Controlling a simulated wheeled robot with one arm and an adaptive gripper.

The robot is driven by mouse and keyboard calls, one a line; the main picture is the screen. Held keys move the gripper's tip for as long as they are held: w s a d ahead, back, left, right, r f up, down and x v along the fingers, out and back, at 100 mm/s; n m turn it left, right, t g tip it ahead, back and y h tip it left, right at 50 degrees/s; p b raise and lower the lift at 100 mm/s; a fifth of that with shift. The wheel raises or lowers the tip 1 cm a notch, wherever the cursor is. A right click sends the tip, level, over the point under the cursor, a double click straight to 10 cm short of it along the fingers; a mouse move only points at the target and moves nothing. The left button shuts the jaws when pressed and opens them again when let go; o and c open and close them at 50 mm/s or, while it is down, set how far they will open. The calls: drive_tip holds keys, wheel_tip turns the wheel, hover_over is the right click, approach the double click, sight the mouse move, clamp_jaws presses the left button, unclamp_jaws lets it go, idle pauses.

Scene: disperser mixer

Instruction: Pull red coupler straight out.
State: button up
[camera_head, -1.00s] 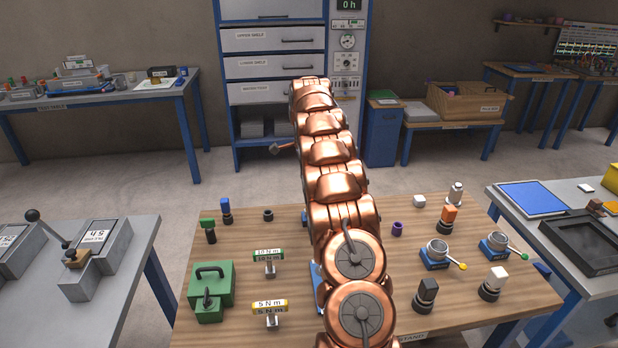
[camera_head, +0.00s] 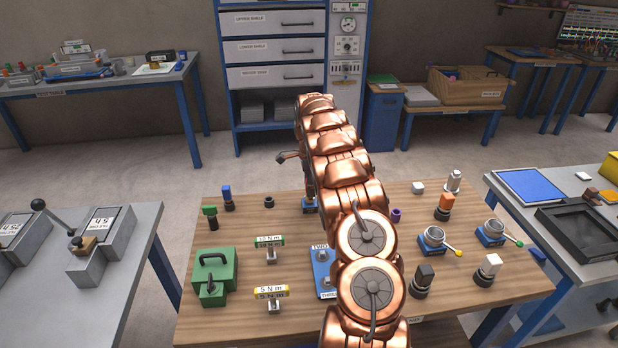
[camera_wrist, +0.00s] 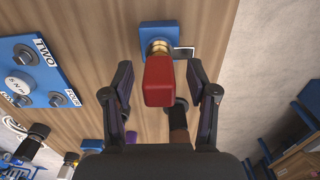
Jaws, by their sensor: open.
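The red coupler (camera_wrist: 159,82) is in the middle of the wrist view. It sits on a brass fitting (camera_wrist: 158,49) on a blue block (camera_wrist: 157,34) on the wooden bench. My gripper (camera_wrist: 161,68) is open, with one dark finger on each side of the coupler. A gap shows between each finger and the coupler. In the head view my arm hides the gripper and most of that spot; a little of the blue block (camera_head: 309,206) shows beside the arm.
A small purple ring (camera_head: 396,215) and several coloured-top pieces stand on the wooden bench (camera_head: 225,325). A green case (camera_head: 214,275) stands at its left.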

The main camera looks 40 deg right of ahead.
drive_tip(key=shift+f, duration=0.1)
drive_tip(key=shift+c, duration=0.4)
clamp_jaws()
idle(0.5)
drive_tip(key=shift+r, duration=0.2)
drive_tip(key=shift+r+p, duration=0.3)
drive_tip(key=shift+r, duration=2.5)
drive_tip(key=shift+r, duration=0.1)
drive_tip(key=shift+r+p, duration=0.5)
drive_tip(key=shift+r, duration=1.4)
drive_tip(key=shift+a, duration=0.1)
